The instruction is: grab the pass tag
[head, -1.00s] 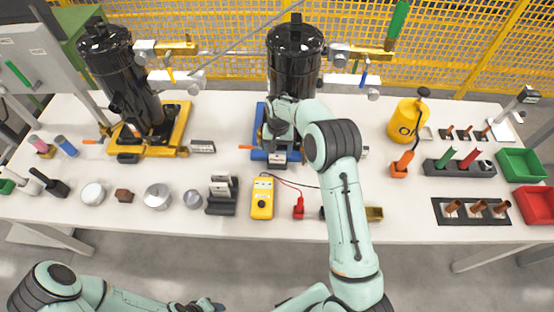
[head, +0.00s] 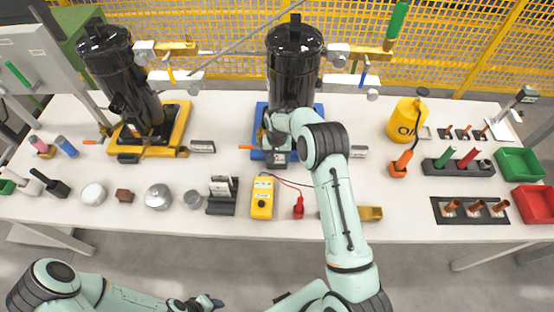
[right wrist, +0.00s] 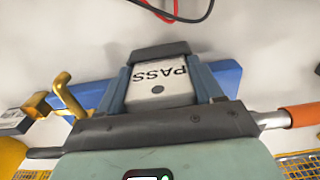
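The white pass tag (right wrist: 160,85), its PASS lettering upside down, shows in the right wrist view between the two fingers of my right gripper (right wrist: 162,83). A finger lies close along each side of it; whether they press on it is unclear. A dark bar crosses beyond the tag. In the head view my right gripper (head: 276,146) is at the front edge of the blue base (head: 259,110), and the arm hides most of the tag. My left gripper (head: 205,304) is low at the bottom edge, away from the table; its finger opening is unclear.
A black cylinder (head: 294,65) stands on the blue base. In front are a yellow meter (head: 262,199) with red and black leads and a dark rack (head: 221,197) with white tags. A yellow bottle (head: 407,120) stands to the right.

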